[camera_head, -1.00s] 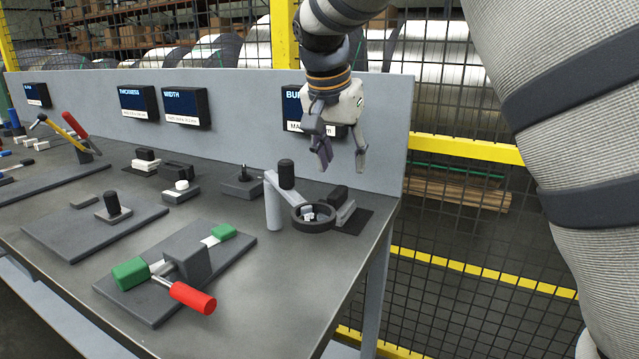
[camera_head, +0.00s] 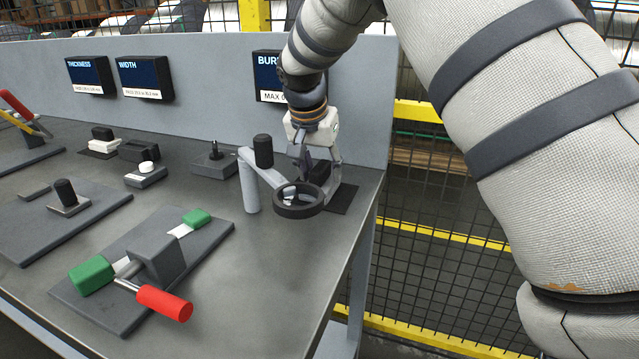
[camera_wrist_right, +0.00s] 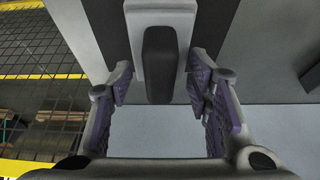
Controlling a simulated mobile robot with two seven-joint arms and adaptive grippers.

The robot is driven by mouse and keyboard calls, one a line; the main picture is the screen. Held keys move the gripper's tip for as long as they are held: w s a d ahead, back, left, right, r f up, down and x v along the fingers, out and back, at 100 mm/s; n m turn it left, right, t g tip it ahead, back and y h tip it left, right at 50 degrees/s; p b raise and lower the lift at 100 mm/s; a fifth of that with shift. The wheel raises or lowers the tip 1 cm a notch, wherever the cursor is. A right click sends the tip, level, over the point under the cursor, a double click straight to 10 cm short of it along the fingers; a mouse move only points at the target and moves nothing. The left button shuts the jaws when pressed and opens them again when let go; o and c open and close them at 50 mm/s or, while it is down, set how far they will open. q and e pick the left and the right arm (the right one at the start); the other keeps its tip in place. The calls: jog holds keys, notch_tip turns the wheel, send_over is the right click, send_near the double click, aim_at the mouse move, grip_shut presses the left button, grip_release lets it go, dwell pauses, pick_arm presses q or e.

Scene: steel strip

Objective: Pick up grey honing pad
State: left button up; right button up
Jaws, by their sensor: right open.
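The grey honing pad appears to be the light grey block with a dark grip on the dark mat at the bench's right end; its dark part (camera_head: 320,172) shows partly behind my gripper. In the right wrist view the grey pad (camera_wrist_right: 165,12) is at the top, with its dark grip (camera_wrist_right: 160,65) between the fingers. My right gripper (camera_head: 314,167) is open, pointing down over it. The fingers (camera_wrist_right: 160,82) stand on either side of the grip, with visible gaps. My left gripper is not in view.
A ring magnifier (camera_head: 298,212) on a post (camera_head: 249,182) stands close left of my right gripper. The grey back panel (camera_head: 355,110) rises behind. A clamp fixture with a red handle (camera_head: 164,303) is at the front left. The bench's right edge is close.

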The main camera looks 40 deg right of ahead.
aim_at(320, 166)
jog(key=shift+r, duration=0.15)
jog(key=shift+c, duration=0.6)
grip_shut()
jog(key=shift+r, duration=0.1)
notch_tip(320, 166, up, 10)
jog(key=shift+f, duration=0.1)
jog(key=c, duration=0.9)
grip_release()
jog(key=shift+c, duration=0.2)
jog(key=o, duration=0.3)
grip_shut()
